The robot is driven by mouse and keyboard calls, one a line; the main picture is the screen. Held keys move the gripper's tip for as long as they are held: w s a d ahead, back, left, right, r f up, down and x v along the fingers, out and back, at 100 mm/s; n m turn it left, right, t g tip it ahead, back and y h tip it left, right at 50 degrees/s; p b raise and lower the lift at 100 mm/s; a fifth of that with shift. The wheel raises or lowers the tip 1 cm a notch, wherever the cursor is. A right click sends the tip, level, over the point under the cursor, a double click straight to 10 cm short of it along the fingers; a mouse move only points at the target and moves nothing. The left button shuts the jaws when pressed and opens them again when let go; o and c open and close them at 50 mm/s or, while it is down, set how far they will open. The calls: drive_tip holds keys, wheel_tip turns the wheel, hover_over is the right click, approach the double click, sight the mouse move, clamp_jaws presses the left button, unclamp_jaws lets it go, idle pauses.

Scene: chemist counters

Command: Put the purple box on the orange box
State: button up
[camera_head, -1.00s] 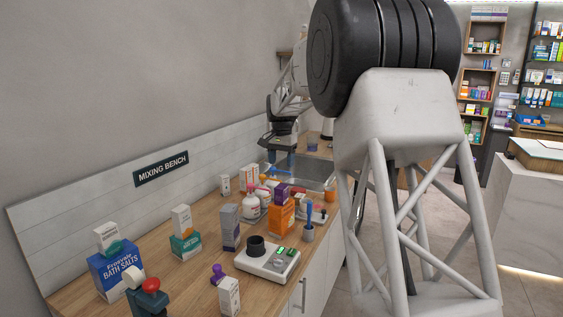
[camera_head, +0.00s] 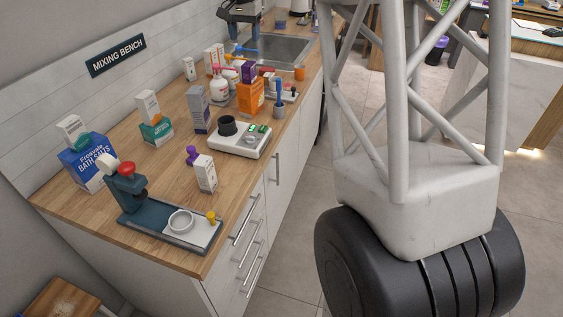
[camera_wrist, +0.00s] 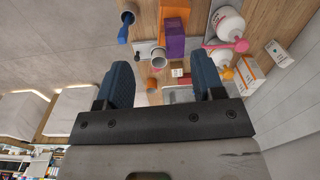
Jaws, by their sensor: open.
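The orange box (camera_head: 250,98) stands upright on the wooden counter, right of centre. The purple box (camera_head: 249,72) shows just behind its top edge, with its lower part hidden; I cannot tell from this view whether the two touch. In the wrist view the purple box (camera_wrist: 175,42) lies between my gripper and the orange box (camera_wrist: 174,8), close against it in the picture. My gripper (camera_head: 241,42) is beyond both boxes, by the sink, at the top of the head view. In the wrist view its two blue fingers (camera_wrist: 163,84) are wide apart with nothing held.
White bottles (camera_head: 220,86) stand left of the boxes. A blue-handled tool in a cup (camera_head: 279,103) stands to their right. A grey box (camera_head: 198,108) and a scale (camera_head: 240,138) are nearer the camera. The sink (camera_head: 278,47) lies behind.

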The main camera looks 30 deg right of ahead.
drive_tip(key=s+a+r+n+t, duration=0.15)
drive_tip(key=s+a, duration=0.25)
drive_tip(key=s, duration=1)
drive_tip(key=s+a+n, duration=0.3)
drive_tip(key=s+a, duration=0.2)
drive_tip(key=s, duration=0.8)
drive_tip(key=s+a+f+n, duration=0.1)
drive_tip(key=s+f, duration=0.4)
drive_tip(key=s, duration=0.7)
drive_tip(key=s+a+f+n, duration=0.2)
drive_tip(key=s+f, duration=0.3)
drive_tip(key=s, duration=0.6)
drive_tip(key=shift+s+a+t, duration=0.2)
drive_tip(key=shift+s+t, duration=0.15)
